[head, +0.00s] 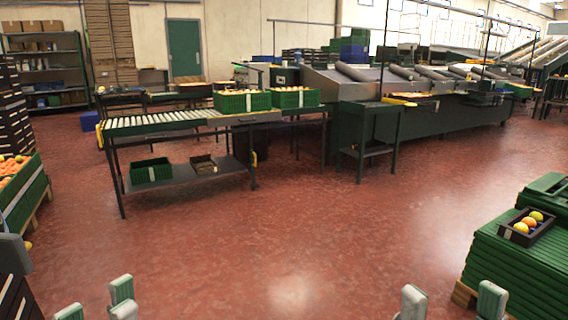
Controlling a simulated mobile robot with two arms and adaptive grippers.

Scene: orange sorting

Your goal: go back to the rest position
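My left gripper (97,302) shows at the bottom left edge of the head view. Its pale grey fingertips stand apart, with red floor visible between them, and nothing is held there. My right gripper (452,301) shows at the bottom right edge. Its two fingertips are also apart with nothing between them. The rest of both grippers is cut off by the frame. A dark tray (512,237) with a few orange and yellow fruits sits on a stack of green crates (500,262) at the right, beyond my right gripper.
A roller conveyor (165,121) carries green crates of fruit (242,103), with an empty green crate (150,170) on its lower shelf. A grey sorting machine (450,120) stands behind. A fruit bin (25,205) and stacked dark crates are at left. The middle floor is clear.

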